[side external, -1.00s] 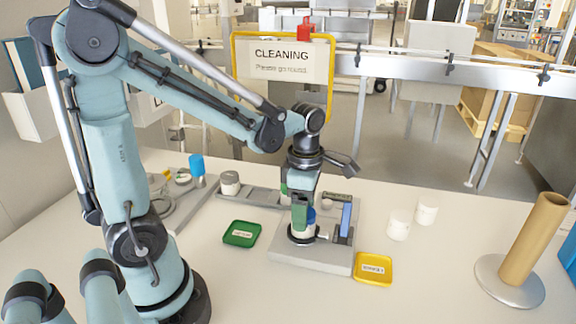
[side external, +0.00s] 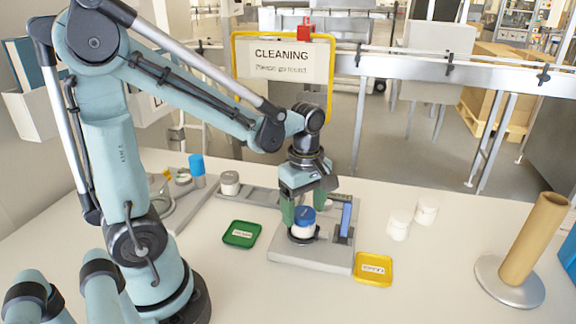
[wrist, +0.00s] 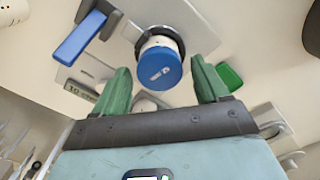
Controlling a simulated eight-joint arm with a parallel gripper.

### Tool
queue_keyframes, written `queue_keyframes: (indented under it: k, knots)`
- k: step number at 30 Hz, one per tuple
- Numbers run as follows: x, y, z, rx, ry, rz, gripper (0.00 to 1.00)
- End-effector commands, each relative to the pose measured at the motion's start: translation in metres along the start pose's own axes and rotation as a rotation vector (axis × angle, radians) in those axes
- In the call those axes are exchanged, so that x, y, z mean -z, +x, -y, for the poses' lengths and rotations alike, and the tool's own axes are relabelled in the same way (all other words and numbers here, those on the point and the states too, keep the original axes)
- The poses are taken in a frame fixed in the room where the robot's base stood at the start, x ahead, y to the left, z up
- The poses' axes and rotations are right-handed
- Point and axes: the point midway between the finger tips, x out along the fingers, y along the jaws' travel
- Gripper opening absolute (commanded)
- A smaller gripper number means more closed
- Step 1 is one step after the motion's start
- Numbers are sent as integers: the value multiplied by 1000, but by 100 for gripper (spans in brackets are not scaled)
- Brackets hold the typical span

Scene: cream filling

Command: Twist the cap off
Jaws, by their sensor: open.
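A white jar (side external: 303,231) with a blue cap (side external: 305,215) stands upright in a dark round holder on the grey fixture (side external: 310,258). The blue cap also shows in the wrist view (wrist: 158,69), seen from above with a white mark on its top. My gripper (side external: 302,222) is above the fixture with its green fingers apart. In the wrist view the two green fingers (wrist: 162,78) are on either side of the cap, with a visible gap to each. Nothing is held between them.
A blue lever (side external: 346,220) stands on the fixture right of the jar. A green tray (side external: 241,234) lies left and a yellow tray (side external: 373,268) lies right. Two white jars (side external: 398,225) stand further right. A brown tube (side external: 533,240) stands on a round base at far right.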

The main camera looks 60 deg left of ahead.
Motion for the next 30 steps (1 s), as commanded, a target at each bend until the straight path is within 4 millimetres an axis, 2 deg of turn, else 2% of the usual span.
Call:
queue_keyframes:
  k: [3,7,19,30]
  knots:
    - [0,0,0,0,138,0,74]
    - [0,0,0,0,232,0,74]
    - [0,0,0,0,283,0,74]
    - [0,0,-1,-1,699,0,74]
